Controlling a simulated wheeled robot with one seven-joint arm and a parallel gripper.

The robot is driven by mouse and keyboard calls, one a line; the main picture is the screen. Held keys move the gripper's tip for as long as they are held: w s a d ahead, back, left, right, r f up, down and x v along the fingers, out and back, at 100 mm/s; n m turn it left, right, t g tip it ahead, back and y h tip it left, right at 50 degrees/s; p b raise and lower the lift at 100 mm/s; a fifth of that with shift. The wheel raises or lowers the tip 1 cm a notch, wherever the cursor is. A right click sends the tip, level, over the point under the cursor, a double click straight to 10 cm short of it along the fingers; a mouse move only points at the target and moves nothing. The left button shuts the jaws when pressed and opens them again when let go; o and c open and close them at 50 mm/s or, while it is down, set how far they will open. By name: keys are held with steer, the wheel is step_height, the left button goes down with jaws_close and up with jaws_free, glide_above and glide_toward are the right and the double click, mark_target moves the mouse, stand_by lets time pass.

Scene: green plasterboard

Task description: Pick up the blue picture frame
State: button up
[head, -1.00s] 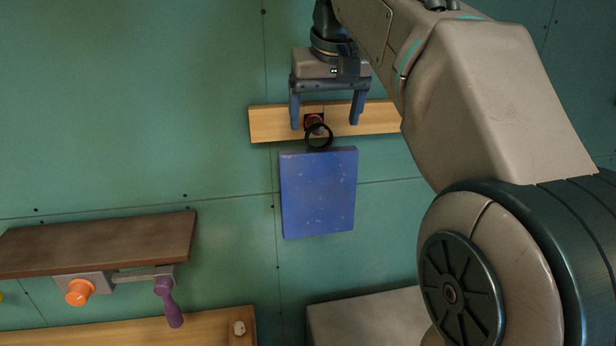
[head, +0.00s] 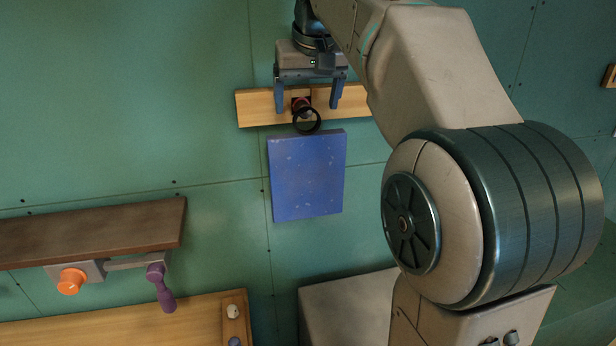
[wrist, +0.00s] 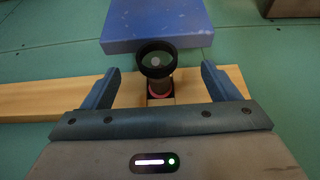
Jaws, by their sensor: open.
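The blue picture frame (head: 306,178) is a flat blue panel with pale specks. It hangs against the green wall by a black ring (head: 306,120) at its top, on a dark red peg (head: 299,103) fixed to a wooden rail. In the wrist view the blue frame (wrist: 155,22) is at the top, with the black ring (wrist: 156,58) in front of the peg. My gripper (head: 308,108) is open. Its two blue fingers stand on either side of the peg and ring, apart from both. Nothing is held between them.
The wooden rail (head: 258,107) runs behind my fingers. At lower left, a brown shelf (head: 90,230) sits above an orange knob (head: 70,281) and a purple handle (head: 160,288). A grey box (head: 345,305) stands below the frame. The wall left of the frame is clear.

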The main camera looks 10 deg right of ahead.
mark_target(307, 111)
steer(key=x, duration=0.5)
steer(key=shift+d, duration=0.2)
steer(key=shift+r, duration=0.1)
steer(key=c, duration=1.6)
steer(key=shift+o, duration=0.2)
steer(key=shift+r, duration=0.1)
